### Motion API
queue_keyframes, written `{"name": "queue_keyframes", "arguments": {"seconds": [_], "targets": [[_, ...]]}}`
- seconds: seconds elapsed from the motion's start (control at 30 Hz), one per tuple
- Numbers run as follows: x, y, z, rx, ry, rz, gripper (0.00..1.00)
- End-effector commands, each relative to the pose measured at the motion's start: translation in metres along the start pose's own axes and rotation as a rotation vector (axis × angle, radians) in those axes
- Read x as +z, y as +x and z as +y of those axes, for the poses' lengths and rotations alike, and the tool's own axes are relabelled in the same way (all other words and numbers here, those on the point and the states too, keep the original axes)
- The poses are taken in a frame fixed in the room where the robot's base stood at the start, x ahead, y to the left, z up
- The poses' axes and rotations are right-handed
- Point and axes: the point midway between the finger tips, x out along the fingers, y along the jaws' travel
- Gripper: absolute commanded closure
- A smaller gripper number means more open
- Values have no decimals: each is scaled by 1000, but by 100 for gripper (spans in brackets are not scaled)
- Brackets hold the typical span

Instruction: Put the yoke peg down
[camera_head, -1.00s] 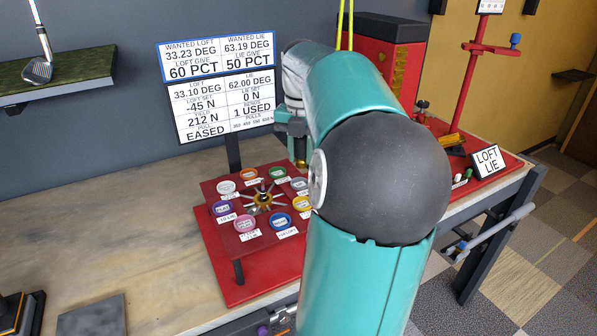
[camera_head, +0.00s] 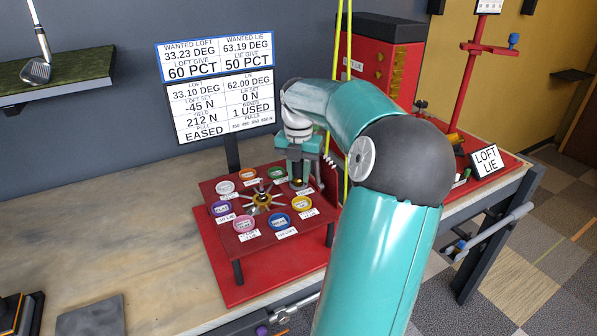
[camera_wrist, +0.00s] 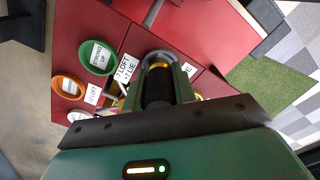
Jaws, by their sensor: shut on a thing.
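My gripper (camera_head: 298,178) points down over the back right part of a raised red rack (camera_head: 256,245). It is shut on the yoke peg, whose dark, brass-coloured lower end (camera_head: 298,184) shows below the fingers. In the wrist view the peg is a black cylinder (camera_wrist: 158,90) between the fingers, with a yellow ring and a grey ring around its far end. The peg looks upright over the grey ring's place. Whether it sits in the hole or hangs just above it I cannot tell.
Coloured, labelled rings surround a brass star-shaped hub (camera_head: 263,199); the orange ring (camera_wrist: 68,86) and green ring (camera_wrist: 97,57) lie beside my gripper. A readout board (camera_head: 218,88) stands behind the rack. A red cabinet (camera_head: 385,60) stands behind my arm. The bench at left is mostly clear.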

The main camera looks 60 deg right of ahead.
Motion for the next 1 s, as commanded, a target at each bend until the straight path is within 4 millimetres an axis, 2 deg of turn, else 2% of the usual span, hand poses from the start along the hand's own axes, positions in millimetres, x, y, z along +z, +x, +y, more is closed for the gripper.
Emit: {"name": "queue_keyframes", "arguments": {"seconds": [0.1, 0.13, 0.2, 0.23, 0.53, 0.67, 1.0], "targets": [[0, 3, 0, 0, -1, 1, 100], [0, 3, 0, 0, -1, 1, 67], [0, 3, 0, 0, -1, 1, 54], [0, 3, 0, 0, -1, 1, 51], [0, 1, 0, 0, 0, 0, 51], [0, -10, 0, 0, 0, -1, 51], [1, -80, 1, 0, 0, -4, 51]]}}
